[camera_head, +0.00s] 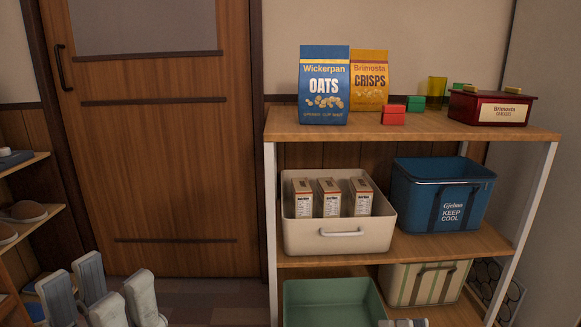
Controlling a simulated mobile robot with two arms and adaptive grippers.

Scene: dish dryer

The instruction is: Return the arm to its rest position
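The opening of each gripper cannot be made out.
A shelf unit (430,128) stands at right. It carries an oats box (323,90), a crisps box (370,75), a dark red box (490,107), a cream bin (337,238), a blue cooler (437,195) and a green bin (330,297). A wooden door (165,165) is at left.

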